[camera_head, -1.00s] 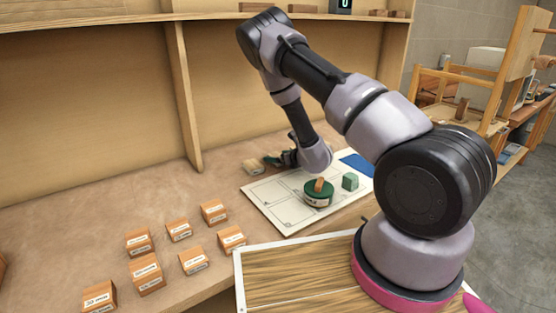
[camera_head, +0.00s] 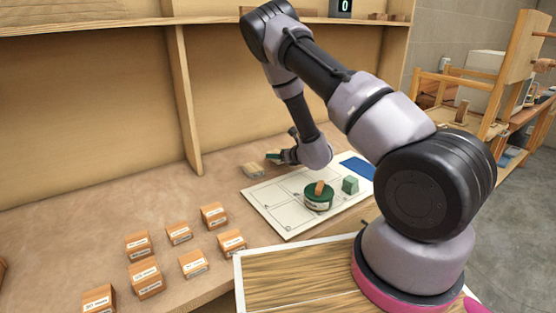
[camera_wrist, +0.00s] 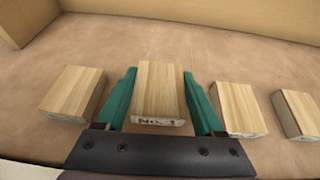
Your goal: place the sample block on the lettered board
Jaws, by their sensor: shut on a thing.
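The sample block (camera_wrist: 158,88), pale wood with handwriting on its front end, sits between the green fingers of my gripper (camera_wrist: 160,100) in the wrist view. The fingers are shut on its two sides. In the head view my gripper (camera_head: 274,157) is low over the bench, just behind the lettered board (camera_head: 262,199), partly hidden by my own arm. The board is a white panel with outlined cells. Its letters are too small to read. I cannot tell whether the held block touches the bench.
Similar wooden blocks lie left (camera_wrist: 72,92) and right (camera_wrist: 238,108) of the gripper, with another (camera_wrist: 299,112) farther right. A green round container (camera_head: 319,200) and a green cube (camera_head: 350,185) stand on the board. Several labelled orange-brown boxes (camera_head: 145,280) stand front left. A wooden upright (camera_head: 185,100) rises behind.

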